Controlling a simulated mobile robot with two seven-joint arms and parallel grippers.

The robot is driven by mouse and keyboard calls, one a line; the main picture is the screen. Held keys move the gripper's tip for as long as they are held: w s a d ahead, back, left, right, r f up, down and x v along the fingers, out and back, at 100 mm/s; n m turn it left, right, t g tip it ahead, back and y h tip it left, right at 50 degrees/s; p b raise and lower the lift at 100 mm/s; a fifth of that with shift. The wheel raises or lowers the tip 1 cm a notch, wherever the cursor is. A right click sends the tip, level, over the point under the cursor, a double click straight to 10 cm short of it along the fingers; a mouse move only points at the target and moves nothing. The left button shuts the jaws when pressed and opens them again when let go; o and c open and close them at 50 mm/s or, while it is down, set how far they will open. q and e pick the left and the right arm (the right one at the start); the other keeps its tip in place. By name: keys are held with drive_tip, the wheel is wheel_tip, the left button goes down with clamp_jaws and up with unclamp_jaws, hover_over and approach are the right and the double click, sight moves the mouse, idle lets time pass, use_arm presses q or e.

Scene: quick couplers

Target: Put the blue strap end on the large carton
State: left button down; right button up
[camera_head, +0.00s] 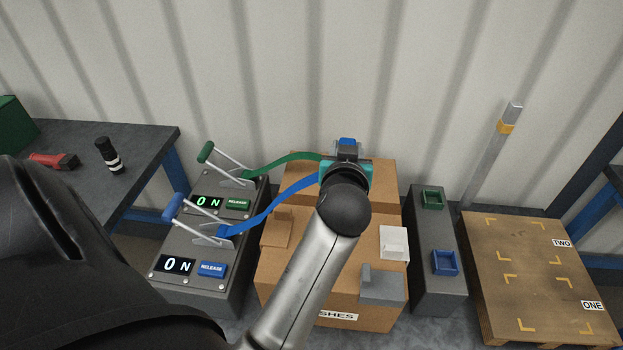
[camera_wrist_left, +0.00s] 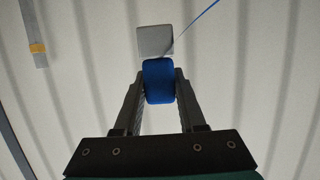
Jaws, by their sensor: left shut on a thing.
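The blue strap (camera_head: 270,206) runs from the front lever unit (camera_head: 195,258) up to my left gripper (camera_head: 347,148). The left gripper is shut on the blue strap end (camera_head: 347,141), a blue block that shows between the fingers in the wrist view (camera_wrist_left: 159,82). A grey plate (camera_wrist_left: 155,40) shows just beyond the block there. The gripper is over the back part of the cartons in the head view; its height is unclear. The large carton (camera_head: 285,277) stands in front, partly hidden by my arm. My right gripper is in neither view.
A smaller carton (camera_head: 384,178) stands behind. A green strap (camera_head: 285,161) passes behind my gripper. A grey stand (camera_head: 432,225) holds green and blue sockets. Cardboard, white (camera_head: 394,243) and grey (camera_head: 382,284) corner pieces sit on the large carton. A pallet (camera_head: 520,262) lies right.

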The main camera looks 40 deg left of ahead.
use_arm(q)
drive_tip(key=shift+s+a, duration=0.2)
wheel_tip(320, 180, down, 20)
drive_tip(key=b, duration=0.7)
drive_tip(key=shift+r+b, duration=0.15)
drive_tip(key=shift+b, duration=0.15)
drive_tip(key=c, duration=0.6)
unclamp_jaws()
drive_tip(key=shift+o, duration=0.6)
